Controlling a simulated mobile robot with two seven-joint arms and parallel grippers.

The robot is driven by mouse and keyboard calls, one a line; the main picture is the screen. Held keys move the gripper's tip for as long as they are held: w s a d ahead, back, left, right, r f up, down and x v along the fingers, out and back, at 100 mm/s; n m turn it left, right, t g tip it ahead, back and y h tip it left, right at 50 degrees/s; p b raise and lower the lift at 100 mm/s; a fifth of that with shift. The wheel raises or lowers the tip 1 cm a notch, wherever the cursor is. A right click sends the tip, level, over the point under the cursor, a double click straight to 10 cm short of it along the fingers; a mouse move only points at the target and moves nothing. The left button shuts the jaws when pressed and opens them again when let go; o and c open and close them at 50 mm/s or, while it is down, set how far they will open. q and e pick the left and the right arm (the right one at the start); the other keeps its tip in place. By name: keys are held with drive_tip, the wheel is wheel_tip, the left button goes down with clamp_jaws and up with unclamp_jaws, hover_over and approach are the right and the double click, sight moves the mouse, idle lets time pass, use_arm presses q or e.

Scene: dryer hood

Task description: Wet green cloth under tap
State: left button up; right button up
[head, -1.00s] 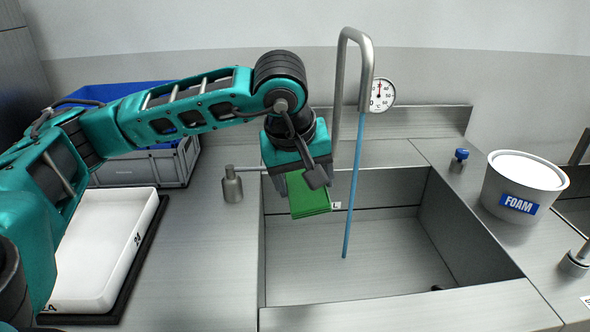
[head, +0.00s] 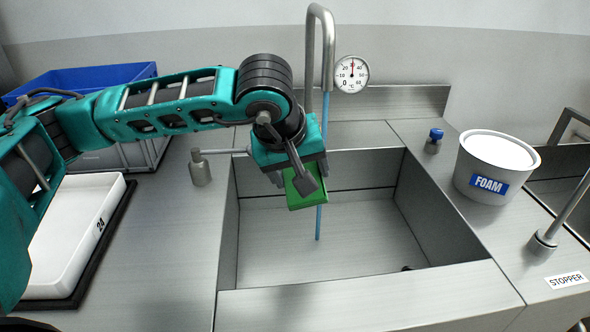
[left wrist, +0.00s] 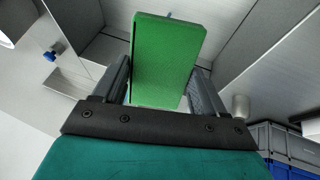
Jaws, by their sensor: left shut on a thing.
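My left gripper (head: 303,172) hangs over the sink (head: 370,262) and is shut on the green cloth (head: 308,196). The cloth is a flat folded rectangle, and it fills the space between the fingers in the left wrist view (left wrist: 165,60). The tap (head: 309,60) is a tall bent pipe at the back of the sink. A thin blue water stream (head: 326,98) runs down from it. The stream passes behind the gripper and cloth and shows again below them; I cannot tell whether it touches the cloth. My right gripper is not in view.
A thermometer dial (head: 352,74) is behind the tap. A tap lever (head: 200,168) is on the left.

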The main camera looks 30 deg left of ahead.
sight(310, 168)
use_arm(q)
drive_tip(key=w+f, duration=0.2)
drive_tip(key=w, duration=1)
drive_tip(key=shift+w+a+f, duration=0.15)
drive_tip(key=shift+a+f, duration=0.1)
drive_tip(key=shift+a, duration=0.2)
drive_tip(key=shift+s+d+b, duration=0.15)
drive_tip(key=shift+s+b, duration=0.35)
drive_tip(key=shift+s, duration=1.55)
drive_tip(key=shift+s+d+b, duration=0.15)
drive_tip(key=shift+s+b, duration=0.3)
drive_tip(key=shift+s, duration=1.55)
drive_tip(key=shift+r, duration=0.1)
drive_tip(key=shift+s+d+r+p, duration=0.1)
drive_tip(key=shift+s+r+p, duration=0.2)
drive_tip(key=shift+s+r, duration=0.85)
drive_tip(key=shift+s+d+r+p, duration=0.1)
drive_tip(key=shift+s+r+p, duration=0.2)
drive_tip(key=shift+s+r, duration=0.8)
drive_tip(key=shift+s+f, duration=0.2)
drive_tip(key=shift+f, duration=0.15)
